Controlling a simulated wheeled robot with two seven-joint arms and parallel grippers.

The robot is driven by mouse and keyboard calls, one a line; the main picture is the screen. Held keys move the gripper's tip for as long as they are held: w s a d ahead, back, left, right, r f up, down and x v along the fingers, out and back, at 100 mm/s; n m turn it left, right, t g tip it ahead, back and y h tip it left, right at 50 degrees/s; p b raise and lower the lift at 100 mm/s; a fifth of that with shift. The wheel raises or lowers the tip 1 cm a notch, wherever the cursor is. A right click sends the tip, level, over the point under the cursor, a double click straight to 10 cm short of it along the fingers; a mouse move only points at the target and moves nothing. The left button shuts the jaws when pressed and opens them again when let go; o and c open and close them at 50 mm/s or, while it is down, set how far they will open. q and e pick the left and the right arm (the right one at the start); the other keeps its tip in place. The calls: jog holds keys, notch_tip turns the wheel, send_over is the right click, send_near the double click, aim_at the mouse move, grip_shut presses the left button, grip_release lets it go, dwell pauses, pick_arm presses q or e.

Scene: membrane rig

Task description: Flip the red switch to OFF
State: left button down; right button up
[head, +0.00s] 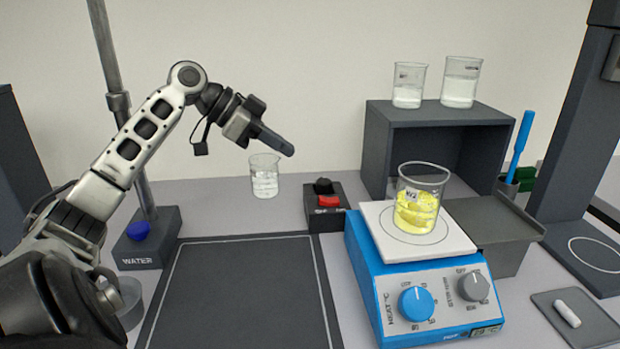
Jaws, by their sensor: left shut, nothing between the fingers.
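The red switch (328,201) is a small red rocker on the front of a dark box (326,218), behind the blue hotplate and right of the clear beaker. A black part stands up behind the red one on the box top. The markings on the box are too small to read. My left gripper (287,148) is shut and empty. It is in the air up and left of the switch box, pointing right and down, above the beaker and apart from the switch. My right gripper is not in view.
A clear beaker (264,177) stands close below my left gripper. A blue hotplate (424,305) holds a beaker of yellow contents (416,212). A grey shelf (375,150) carries two beakers. A stand marked WATER (150,250) is at left. A dark mat (240,300) lies clear in front.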

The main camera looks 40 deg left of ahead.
pick_arm(q)
jog(key=p, duration=0.2)
send_over(320, 200)
notch_tip(320, 200, down, 6)
jog(key=shift+w+r, duration=0.15)
jog(key=f, duration=0.2)
jog(key=s+f, duration=0.1)
jog(key=shift+a+p, duration=0.3)
jog(key=shift+a, duration=0.1)
jog(key=shift+a+f, duration=0.1)
jog(key=shift+f, duration=0.35)
jog(key=shift+s, duration=0.1)
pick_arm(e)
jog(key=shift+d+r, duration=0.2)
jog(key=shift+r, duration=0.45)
